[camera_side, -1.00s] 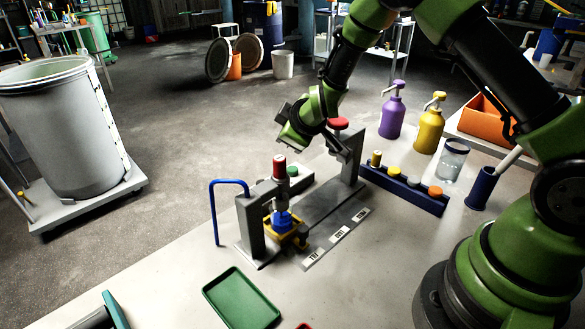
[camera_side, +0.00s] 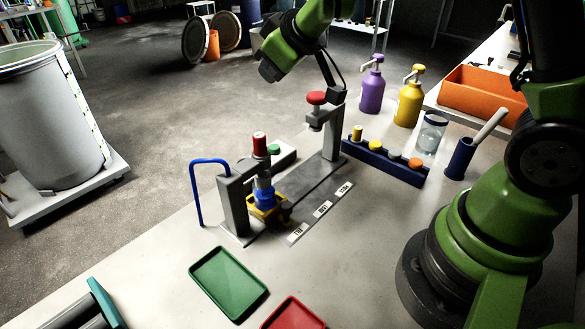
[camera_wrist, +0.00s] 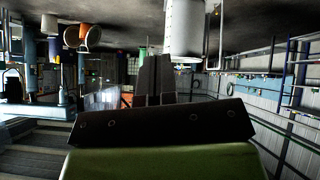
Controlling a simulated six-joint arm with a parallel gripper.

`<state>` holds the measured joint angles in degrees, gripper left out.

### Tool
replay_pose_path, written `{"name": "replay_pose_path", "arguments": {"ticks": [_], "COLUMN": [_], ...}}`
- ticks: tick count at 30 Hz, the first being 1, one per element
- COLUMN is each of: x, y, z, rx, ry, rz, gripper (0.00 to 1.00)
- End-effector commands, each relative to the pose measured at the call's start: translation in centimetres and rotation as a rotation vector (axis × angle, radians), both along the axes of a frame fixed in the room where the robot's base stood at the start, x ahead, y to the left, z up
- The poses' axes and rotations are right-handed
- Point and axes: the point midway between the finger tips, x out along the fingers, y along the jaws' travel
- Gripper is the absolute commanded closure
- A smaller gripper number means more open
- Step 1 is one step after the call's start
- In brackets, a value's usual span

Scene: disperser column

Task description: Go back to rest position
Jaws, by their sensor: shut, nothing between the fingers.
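My gripper shows in the wrist view (camera_wrist: 153,80), with its two dark fingers side by side, shut and holding nothing. In the side view my wrist is at the top centre, raised above the bench and pointing to the left. The fingertips are hard to make out there. The gripper is clear of the press stand (camera_side: 235,205), which stands below it on the bench. A blue part (camera_side: 264,196) sits in a yellow holder (camera_side: 268,212) under the stand's red-capped plunger (camera_side: 260,146).
A red knob (camera_side: 316,97) tops a grey post beneath my wrist. A blue rack (camera_side: 385,161), purple (camera_side: 371,90) and yellow (camera_side: 409,100) pump bottles and a jar (camera_side: 431,134) stand to the right. Green (camera_side: 228,284) and red (camera_side: 292,315) trays lie in front.

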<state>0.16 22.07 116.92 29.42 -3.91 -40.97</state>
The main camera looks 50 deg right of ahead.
Motion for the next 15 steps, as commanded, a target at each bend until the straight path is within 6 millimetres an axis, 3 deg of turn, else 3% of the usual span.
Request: {"name": "replay_pose_path", "arguments": {"ticks": [1,6,10,15], "x": [-1.5,-7.6,-12.9,-19.4], "y": [0.5,2.0,2.8,3.2], "z": [2.2,6.8,8.8,9.5], "rx": [0.057,0.241,0.358,0.475], "ry": [-0.009,0.026,0.066,0.121], "rz": [-0.015,-0.083,-0.152,-0.257], "gripper": [1.00,1.00,1.00,1.00]}}
